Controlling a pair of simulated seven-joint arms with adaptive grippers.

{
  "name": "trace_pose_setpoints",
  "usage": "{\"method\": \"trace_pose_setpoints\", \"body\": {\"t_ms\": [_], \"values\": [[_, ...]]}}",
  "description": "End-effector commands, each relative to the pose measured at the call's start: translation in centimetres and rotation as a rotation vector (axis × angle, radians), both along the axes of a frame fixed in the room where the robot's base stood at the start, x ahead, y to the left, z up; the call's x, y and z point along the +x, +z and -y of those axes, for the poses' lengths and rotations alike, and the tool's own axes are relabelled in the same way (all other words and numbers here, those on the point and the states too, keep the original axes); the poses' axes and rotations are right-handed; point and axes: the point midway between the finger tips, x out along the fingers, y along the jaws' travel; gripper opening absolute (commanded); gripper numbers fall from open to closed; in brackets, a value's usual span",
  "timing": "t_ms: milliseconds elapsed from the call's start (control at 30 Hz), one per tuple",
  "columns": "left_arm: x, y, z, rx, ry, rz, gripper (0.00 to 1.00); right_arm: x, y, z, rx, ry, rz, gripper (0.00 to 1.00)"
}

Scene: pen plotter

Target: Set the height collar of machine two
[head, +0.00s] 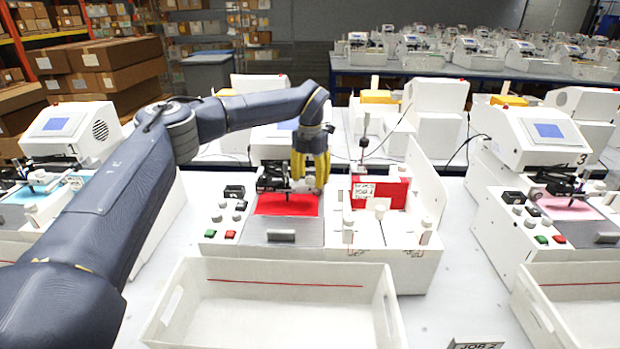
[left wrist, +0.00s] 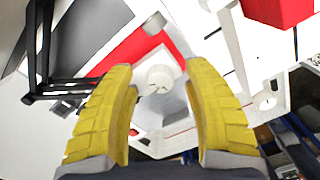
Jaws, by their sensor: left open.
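Machine two (head: 258,150) is the white plotter in the middle, with a red sheet (head: 287,205) on its bed and a dark pen carriage (head: 270,181) above it. My left gripper (head: 308,184), with yellow fingers, points down just right of the carriage. It is open. In the left wrist view a pale round knob (left wrist: 159,79) shows between the yellow fingers, apart from both; I cannot tell whether it is the height collar. A smaller pale cylinder (left wrist: 153,23) lies beyond it. The fingers hide part of the machine in the head view. My right gripper is not in view.
A white tray (head: 190,290) stands in front of machine two. Machine three (head: 540,140) is at right, another plotter (head: 70,130) at left.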

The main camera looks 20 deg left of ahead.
Motion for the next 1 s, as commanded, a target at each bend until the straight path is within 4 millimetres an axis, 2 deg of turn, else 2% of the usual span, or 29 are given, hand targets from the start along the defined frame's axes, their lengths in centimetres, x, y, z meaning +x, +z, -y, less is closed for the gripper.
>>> {"method": "trace_pose_setpoints", "body": {"t_ms": [200,333,800,1000], "values": [[0.0,0.1,0.0,0.000,0.000,0.000,0.50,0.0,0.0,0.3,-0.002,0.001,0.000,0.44],[0.1,1.2,0.0,0.000,0.000,0.002,0.50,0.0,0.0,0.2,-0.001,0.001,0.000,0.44],[0.0,8.8,0.0,0.001,0.001,0.002,0.50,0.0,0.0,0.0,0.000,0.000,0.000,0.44],[0.0,11.0,0.0,0.001,0.001,0.001,0.50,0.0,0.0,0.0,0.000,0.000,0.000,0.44]]}}
